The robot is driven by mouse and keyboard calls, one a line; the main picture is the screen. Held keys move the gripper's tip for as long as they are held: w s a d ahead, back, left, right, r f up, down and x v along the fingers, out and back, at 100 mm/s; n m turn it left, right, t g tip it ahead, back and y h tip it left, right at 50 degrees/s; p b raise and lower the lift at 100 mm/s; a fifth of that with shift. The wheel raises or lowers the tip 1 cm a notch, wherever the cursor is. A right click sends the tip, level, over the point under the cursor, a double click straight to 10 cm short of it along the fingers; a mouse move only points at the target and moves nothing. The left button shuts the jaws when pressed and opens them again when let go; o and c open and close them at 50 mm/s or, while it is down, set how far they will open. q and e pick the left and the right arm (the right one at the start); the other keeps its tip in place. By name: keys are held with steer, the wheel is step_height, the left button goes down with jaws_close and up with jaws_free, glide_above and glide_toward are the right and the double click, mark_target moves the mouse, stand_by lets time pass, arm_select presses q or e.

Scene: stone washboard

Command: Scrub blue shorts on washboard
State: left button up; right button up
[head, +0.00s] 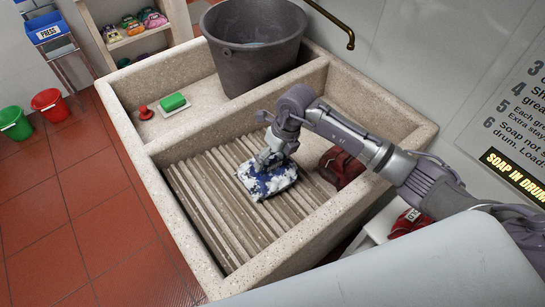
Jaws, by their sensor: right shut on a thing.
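The blue shorts (266,181), a bundle of blue and white patterned cloth, lie on the ribbed stone washboard (205,195) near its middle. My right gripper (268,160) is on top of the bundle and shut on its upper part. The fingers partly hide the cloth. My right arm comes in from the right, over the basin's right wall. My left gripper is not in the picture.
A grey bucket (252,52) stands in the upper basin. A green soap bar (172,102) and a small red object (145,112) sit left of it. A dark red item (340,168) lies at the washboard's right side. Stone walls (225,117) border the washboard.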

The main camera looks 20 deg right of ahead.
mark_target(248, 177)
steer(key=shift+b+x, duration=0.6)
steer(key=shift+x, duration=0.25)
steer(key=shift+s+a+r, duration=0.1)
